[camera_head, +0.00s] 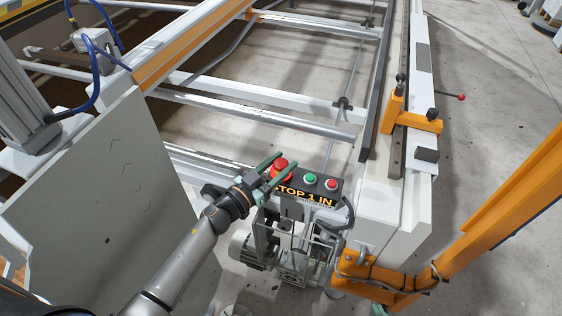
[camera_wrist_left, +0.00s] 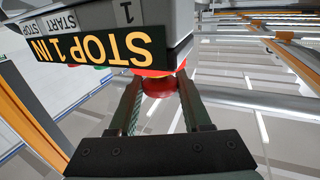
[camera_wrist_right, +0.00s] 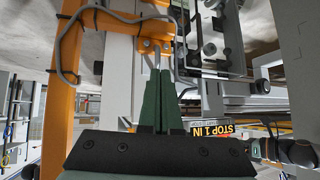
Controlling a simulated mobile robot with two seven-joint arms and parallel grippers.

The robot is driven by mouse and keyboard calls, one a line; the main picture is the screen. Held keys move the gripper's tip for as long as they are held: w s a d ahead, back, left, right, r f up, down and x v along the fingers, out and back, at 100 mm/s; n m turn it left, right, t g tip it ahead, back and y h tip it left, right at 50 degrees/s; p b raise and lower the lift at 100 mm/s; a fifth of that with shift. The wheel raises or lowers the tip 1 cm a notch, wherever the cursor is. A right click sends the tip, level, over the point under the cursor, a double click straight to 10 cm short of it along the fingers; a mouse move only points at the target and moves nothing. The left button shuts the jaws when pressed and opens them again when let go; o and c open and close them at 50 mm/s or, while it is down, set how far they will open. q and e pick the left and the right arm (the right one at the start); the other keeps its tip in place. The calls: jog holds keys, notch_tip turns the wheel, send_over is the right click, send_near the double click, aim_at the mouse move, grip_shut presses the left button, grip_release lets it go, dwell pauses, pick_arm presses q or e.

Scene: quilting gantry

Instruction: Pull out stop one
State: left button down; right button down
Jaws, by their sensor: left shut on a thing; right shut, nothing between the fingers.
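The stop one button (camera_head: 280,162) is a red mushroom head at the left end of a dark control box (camera_head: 305,184) labelled "STOP 1 IN". My left gripper (camera_head: 281,165) has its green fingers on either side of the red head, shut on it. In the left wrist view the red head (camera_wrist_left: 158,87) sits between the fingers, just below the label, which appears upside down. My right gripper (camera_wrist_right: 158,76) is shut and empty, its fingers together, in front of orange and white frame parts. The "STOP 1 IN" label (camera_wrist_right: 214,132) also shows in the right wrist view.
The box also has a green button (camera_head: 310,179) and a smaller red button (camera_head: 330,184). A motor assembly (camera_head: 290,248) hangs below it. An orange post (camera_head: 490,215) and a white rail (camera_head: 418,190) stand to the right. A grey panel (camera_head: 115,200) stands left of my left arm.

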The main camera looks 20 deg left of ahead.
pick_arm(q)
jog(key=shift+r+p, duration=0.4)
jog(key=shift+r, duration=0.55)
jog(key=shift+w, duration=0.1)
jog(key=c, duration=0.7)
grip_release()
jog(key=o, duration=0.4)
jog(key=shift+c, duration=0.2)
jog(key=shift+s+a, duration=0.2)
jog(key=shift+s, duration=0.25)
jog(key=v, duration=1.1)
jog(key=shift+s+p, duration=0.3)
jog(key=shift+s, duration=0.05)
pick_arm(e)
jog(key=shift+s+d+r+h, duration=0.15)
jog(key=shift+s+d+r, duration=0.1)
jog(key=shift+d, duration=0.15)
jog(key=shift+s+d+r+h, duration=0.15)
jog(key=shift+s+d, duration=0.1)
jog(key=shift+d, duration=0.15)
pick_arm(q)
jog(key=shift+a, duration=0.15)
pick_arm(e)
jog(key=shift+r, duration=0.1)
